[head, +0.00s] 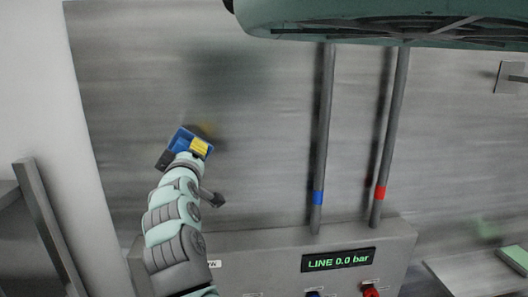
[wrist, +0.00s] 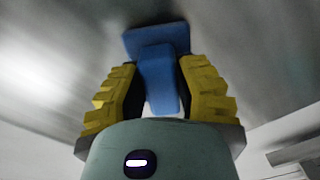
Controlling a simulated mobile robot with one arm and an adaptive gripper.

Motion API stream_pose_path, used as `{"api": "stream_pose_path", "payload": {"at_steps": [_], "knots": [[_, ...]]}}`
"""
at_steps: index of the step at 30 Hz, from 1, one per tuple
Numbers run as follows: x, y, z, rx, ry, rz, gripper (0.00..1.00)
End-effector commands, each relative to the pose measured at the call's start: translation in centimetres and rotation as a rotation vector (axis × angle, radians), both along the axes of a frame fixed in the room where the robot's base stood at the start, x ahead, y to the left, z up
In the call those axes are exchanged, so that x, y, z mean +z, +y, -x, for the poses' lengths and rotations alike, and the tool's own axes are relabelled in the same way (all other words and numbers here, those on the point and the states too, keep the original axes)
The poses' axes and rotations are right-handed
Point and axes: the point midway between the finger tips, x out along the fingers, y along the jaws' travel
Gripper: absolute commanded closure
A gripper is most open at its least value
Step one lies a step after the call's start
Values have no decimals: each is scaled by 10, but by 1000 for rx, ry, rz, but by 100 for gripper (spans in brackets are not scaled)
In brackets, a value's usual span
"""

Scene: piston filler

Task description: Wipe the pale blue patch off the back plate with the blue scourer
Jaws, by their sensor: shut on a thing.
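My gripper (wrist: 158,88) has yellow ribbed fingers, shut on the handle of the blue scourer (wrist: 155,42). In the wrist view the wide pad of the scourer points away from me, towards the grey metal surface. In the head view my gripper (head: 192,145) and the scourer (head: 180,138) are in front of the left part of the back plate (head: 270,120). I cannot tell whether the pad touches the plate. I make out no clear pale blue patch on the plate; one may be hidden behind the gripper and scourer.
Two vertical pipes, one with a blue band (head: 318,197) and one with a red band (head: 380,192), stand right of my arm. A control box (head: 300,245) reading "LINE 0.0 bar" is below. A large green body (head: 390,20) overhangs the top right. The plate between arm and pipes is clear.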

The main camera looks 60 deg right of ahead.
Motion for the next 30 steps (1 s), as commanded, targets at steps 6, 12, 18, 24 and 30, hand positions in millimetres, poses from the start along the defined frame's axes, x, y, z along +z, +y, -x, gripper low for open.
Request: {"api": "stream_pose_path", "payload": {"at_steps": [6, 12, 18, 24, 30], "knots": [[-1, 11, -14, 6, -2, 4, 100], [0, 14, -18, 8, -2, 2, 100], [-3, 24, -29, 8, -2, 1, 100], [-2, 35, -40, 7, -3, 3, 100], [2, 38, -43, 6, -3, 3, 100]]}}
